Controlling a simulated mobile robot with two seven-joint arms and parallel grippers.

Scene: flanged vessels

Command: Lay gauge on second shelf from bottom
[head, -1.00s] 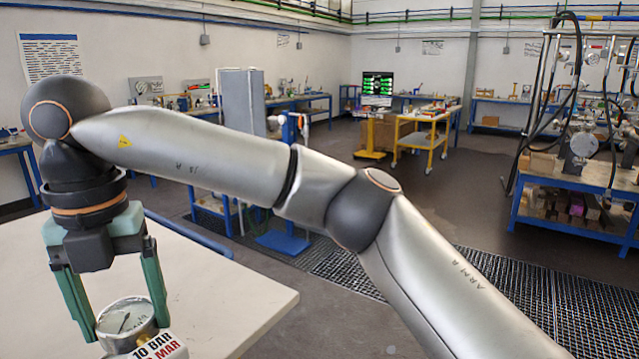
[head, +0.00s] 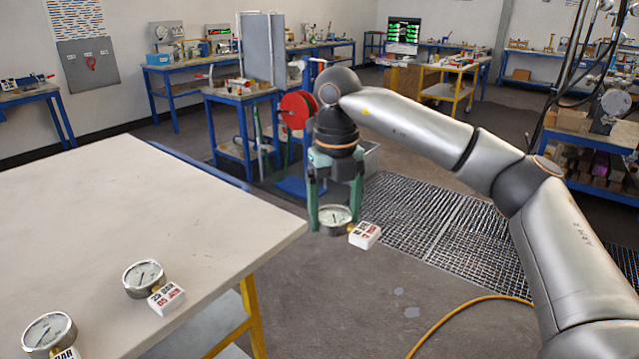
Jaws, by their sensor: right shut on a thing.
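My right gripper (head: 334,212) is shut on a round pressure gauge (head: 336,218) with a white dial and a white label block with red and black print. It holds the gauge in the air past the right edge of the table, above the floor. Two similar gauges lie on the pale tabletop, one near its front edge (head: 143,278) and one at the lower left (head: 48,333). Part of a grey lower shelf (head: 205,330) shows under the tabletop beside a yellow leg. No other shelf levels are clear. My left gripper is out of view.
The pale table (head: 130,205) fills the lower left, mostly bare. A red reel (head: 297,110) and blue bench (head: 240,95) stand behind the gripper. A floor grating (head: 430,220) and an orange hose (head: 470,305) lie to the right. Open floor surrounds the held gauge.

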